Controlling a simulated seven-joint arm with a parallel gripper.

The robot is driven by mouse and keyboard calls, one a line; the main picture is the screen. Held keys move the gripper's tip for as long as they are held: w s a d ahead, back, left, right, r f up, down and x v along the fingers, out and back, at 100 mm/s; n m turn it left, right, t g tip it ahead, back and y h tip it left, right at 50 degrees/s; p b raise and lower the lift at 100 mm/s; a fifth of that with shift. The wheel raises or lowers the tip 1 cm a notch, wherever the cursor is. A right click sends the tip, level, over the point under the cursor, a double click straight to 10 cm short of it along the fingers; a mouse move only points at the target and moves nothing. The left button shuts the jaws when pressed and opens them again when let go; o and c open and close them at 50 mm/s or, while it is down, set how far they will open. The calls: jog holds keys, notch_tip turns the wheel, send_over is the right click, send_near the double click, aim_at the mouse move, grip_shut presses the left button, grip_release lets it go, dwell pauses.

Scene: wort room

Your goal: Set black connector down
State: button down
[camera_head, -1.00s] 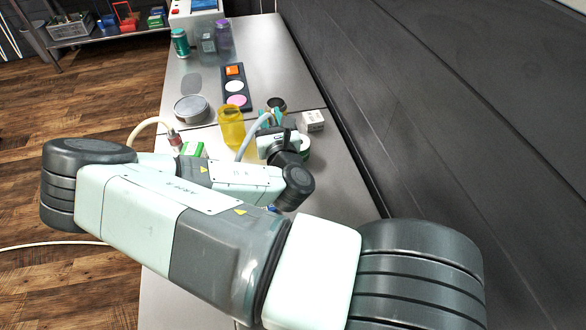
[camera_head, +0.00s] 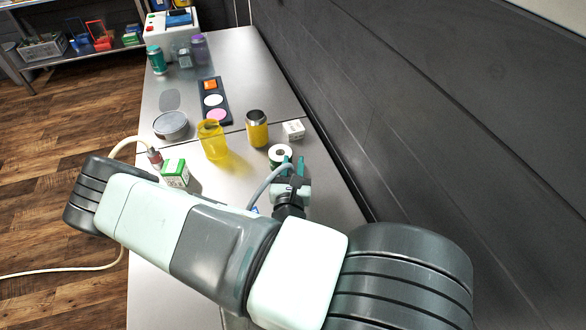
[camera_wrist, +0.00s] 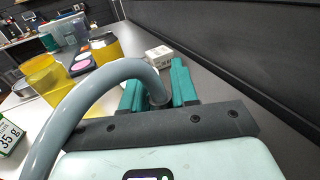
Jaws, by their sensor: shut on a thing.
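My gripper (camera_head: 293,165) is low over the right part of the near steel table, its teal fingers pointing away from me. In the wrist view the gripper (camera_wrist: 156,88) is shut on the end of a grey hose (camera_wrist: 75,105), which arches in from the left and dips between the fingers. The black connector at that end is mostly hidden by the fingers and hose; I cannot tell whether it touches the table. The hose also shows in the head view (camera_head: 262,186), left of the gripper.
A white-topped roll (camera_head: 280,152) stands right behind the fingers. A white box (camera_head: 293,130), dark-lidded yellow jar (camera_head: 257,133) and clear yellow container (camera_head: 213,142) stand farther back. The dark wall (camera_head: 400,110) bounds the right.

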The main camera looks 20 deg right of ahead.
jog(key=shift+f, duration=0.65)
jog(key=shift+f, duration=0.1)
jog(key=c, duration=0.9)
grip_release()
jog(key=shift+o, duration=0.2)
jog(key=shift+s+a, duration=0.15)
jog(key=shift+s, duration=0.15)
jog(key=v, duration=0.7)
